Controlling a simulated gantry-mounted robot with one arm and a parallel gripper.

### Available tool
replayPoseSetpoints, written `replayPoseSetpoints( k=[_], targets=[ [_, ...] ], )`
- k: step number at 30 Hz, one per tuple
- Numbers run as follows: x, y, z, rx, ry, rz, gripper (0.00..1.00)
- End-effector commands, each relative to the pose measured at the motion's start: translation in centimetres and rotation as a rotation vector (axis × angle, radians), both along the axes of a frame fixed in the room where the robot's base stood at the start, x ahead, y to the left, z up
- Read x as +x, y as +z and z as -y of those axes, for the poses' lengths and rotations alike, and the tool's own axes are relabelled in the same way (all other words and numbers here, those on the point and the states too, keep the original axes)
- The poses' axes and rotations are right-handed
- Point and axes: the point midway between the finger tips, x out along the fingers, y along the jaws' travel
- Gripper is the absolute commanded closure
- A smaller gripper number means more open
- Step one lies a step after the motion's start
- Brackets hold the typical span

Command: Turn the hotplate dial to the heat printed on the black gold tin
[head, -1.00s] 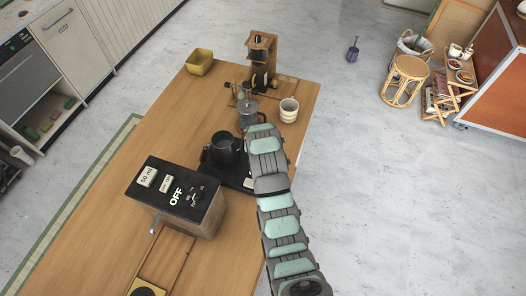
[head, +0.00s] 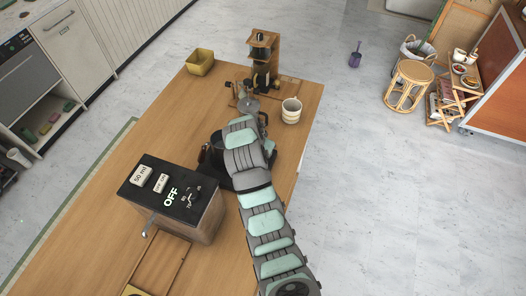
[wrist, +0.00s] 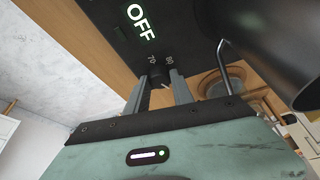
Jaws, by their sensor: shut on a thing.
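The hotplate dial (wrist: 160,74) is a small dark knob with a pale pointer mark, near the printed numbers 70 and 90 in the wrist view. My gripper (wrist: 159,92) is shut on it, one finger on each side. The black hotplate panel (wrist: 112,22) shows a lit OFF beside the dial. The dark kettle (wrist: 265,45) stands close on the right there; in the head view the kettle (head: 211,156) is partly behind my arm. My arm hides the gripper and dial in the head view. I cannot make out the black gold tin or its print.
A wood-sided box (head: 207,222) with a black top, 50 ml label, OFF and its own knob stands left of my arm. The table's left side is clear.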

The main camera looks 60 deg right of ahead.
Motion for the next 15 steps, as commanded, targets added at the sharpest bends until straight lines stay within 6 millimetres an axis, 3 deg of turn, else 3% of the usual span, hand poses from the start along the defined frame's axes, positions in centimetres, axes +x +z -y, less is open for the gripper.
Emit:
replayPoseSetpoints(
  k=[9,10,15],
  targets=[
    [0.02,-0.08,-0.07,0.002,0.001,0.000,1.00],
    [0.02,-0.08,-0.07,0.002,0.001,0.000,0.70],
    [0.01,-0.06,-0.04,0.002,0.001,0.000,0.56]
  ],
)
